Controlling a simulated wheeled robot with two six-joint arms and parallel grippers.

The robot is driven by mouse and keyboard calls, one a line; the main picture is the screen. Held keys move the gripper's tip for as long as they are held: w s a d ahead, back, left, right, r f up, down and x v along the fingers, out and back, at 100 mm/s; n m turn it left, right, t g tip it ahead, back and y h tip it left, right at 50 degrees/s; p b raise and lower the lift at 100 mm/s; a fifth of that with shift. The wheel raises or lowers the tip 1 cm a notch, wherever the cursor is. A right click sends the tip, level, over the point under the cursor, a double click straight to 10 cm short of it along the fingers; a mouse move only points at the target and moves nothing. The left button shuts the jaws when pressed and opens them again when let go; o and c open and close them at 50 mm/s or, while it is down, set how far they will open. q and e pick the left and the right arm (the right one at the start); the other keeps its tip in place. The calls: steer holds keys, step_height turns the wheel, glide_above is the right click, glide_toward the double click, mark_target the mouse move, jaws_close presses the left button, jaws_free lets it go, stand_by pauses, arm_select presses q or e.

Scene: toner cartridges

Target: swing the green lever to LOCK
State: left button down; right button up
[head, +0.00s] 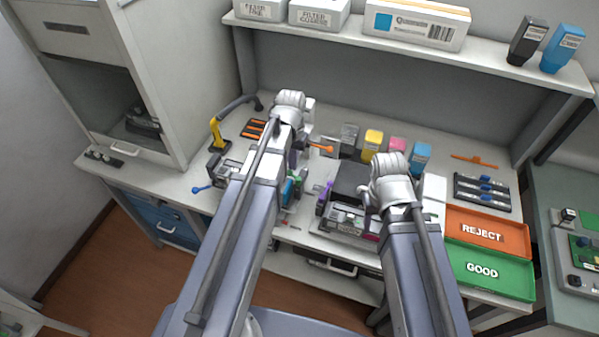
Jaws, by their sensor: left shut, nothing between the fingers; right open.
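A small green part (299,177) shows just right of my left forearm, next to a blue part (289,191) of a fixture mostly hidden behind that arm. I cannot tell if it is the green lever, and no LOCK mark is readable. My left gripper (298,152) is shut and empty, largely hidden below its wrist; it appears near the green part, but contact cannot be told. My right gripper (369,204) is open, beside a dark-topped grey machine (349,183), its fingers partly hidden by the wrist.
An orange-ended handle (322,149) sticks out right of my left wrist. A blue-knobbed device (201,189) stands at the left. Several coloured cartridges (372,143) line the bench's back.

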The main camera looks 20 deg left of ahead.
arm_select(q)
steer(key=shift+s+a, duration=0.45)
steer(key=shift+s, duration=0.05)
stand_by(0.7)
steer(key=shift+s+a, duration=0.15)
steer(key=shift+r, duration=0.15)
step_height(320, 180, up, 7)
steer(key=p, duration=0.7)
steer(key=shift+f, duration=0.2)
steer(key=s+d+f+m+b, duration=0.1)
steer(key=s+d+f+b, duration=0.4)
steer(key=d, duration=0.3)
steer(key=s+d+f+m+y+b, duration=0.1)
steer(key=s+d+f+m+b, duration=0.1)
steer(key=s+d+f+b, duration=0.4)
steer(key=shift+s+d, duration=0.7)
steer(key=shift+d, duration=0.5)
